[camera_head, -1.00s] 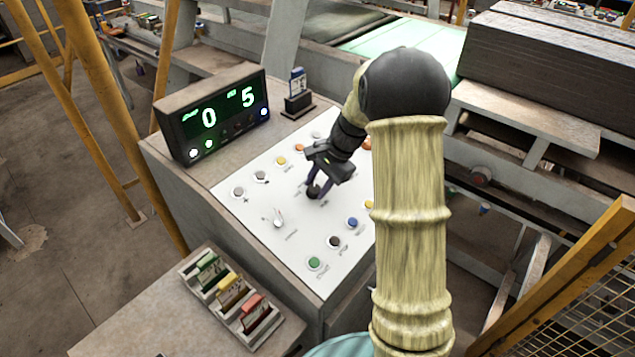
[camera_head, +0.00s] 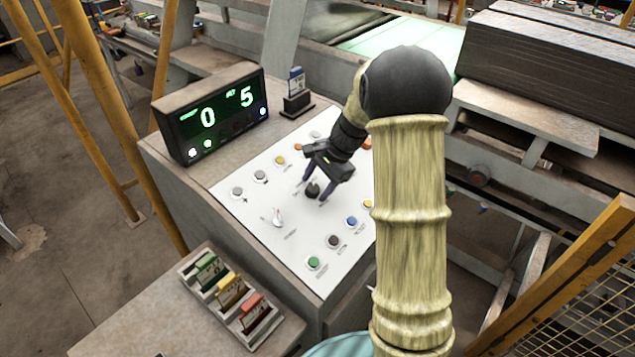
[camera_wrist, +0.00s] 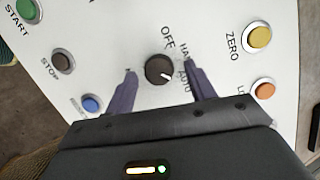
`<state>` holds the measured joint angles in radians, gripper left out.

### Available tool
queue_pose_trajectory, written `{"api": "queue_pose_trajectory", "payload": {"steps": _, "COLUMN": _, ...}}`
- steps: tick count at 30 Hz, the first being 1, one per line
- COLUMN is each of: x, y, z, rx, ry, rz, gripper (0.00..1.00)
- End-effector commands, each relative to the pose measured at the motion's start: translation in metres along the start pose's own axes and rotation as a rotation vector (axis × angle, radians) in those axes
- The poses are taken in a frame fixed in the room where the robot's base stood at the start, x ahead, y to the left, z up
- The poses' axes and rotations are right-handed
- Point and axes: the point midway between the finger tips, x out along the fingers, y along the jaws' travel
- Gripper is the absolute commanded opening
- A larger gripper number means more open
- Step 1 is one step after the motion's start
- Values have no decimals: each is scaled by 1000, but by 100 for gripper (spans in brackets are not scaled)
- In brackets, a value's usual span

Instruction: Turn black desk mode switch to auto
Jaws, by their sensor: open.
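The black mode switch (camera_wrist: 159,69) is a round knob on the white desk panel, with labels OFF, a partly hidden one starting HA, and AUTO around it. Its white pointer mark is on the side toward AUTO in the wrist view. In the head view the knob (camera_head: 313,189) sits just below my fingertips. My gripper (camera_wrist: 160,80) is open, with one dark finger on each side of the knob and a visible gap to both. In the head view my gripper (camera_head: 314,198) hangs over the panel. I cannot tell how deep the fingertips reach.
Close around are the yellow ZERO button (camera_wrist: 258,37), an orange button (camera_wrist: 264,89), a blue button (camera_wrist: 91,104), the STOP button (camera_wrist: 63,61) and the green START button (camera_wrist: 27,10). A white-pointer switch (camera_head: 278,218) and a display box (camera_head: 211,114) stand farther left.

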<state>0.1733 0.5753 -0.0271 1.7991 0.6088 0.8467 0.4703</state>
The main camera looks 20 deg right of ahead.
Motion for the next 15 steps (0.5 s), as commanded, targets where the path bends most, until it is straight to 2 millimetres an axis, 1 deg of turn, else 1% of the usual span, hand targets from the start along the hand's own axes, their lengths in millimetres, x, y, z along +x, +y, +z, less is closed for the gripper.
{"api": "queue_pose_trajectory", "payload": {"steps": 4, "x": -2, "y": 0, "z": 0, "rx": -1, "ry": -1, "rz": 1, "gripper": 55}}
{"api": "queue_pose_trajectory", "payload": {"steps": 8, "x": -12, "y": 0, "z": 0, "rx": -2, "ry": 1, "rz": -1, "gripper": 55}}
{"api": "queue_pose_trajectory", "payload": {"steps": 11, "x": -26, "y": 0, "z": -1, "rx": -2, "ry": 2, "rz": -2, "gripper": 55}}
{"api": "queue_pose_trajectory", "payload": {"steps": 15, "x": -53, "y": 0, "z": -1, "rx": -1, "ry": 3, "rz": -3, "gripper": 55}}
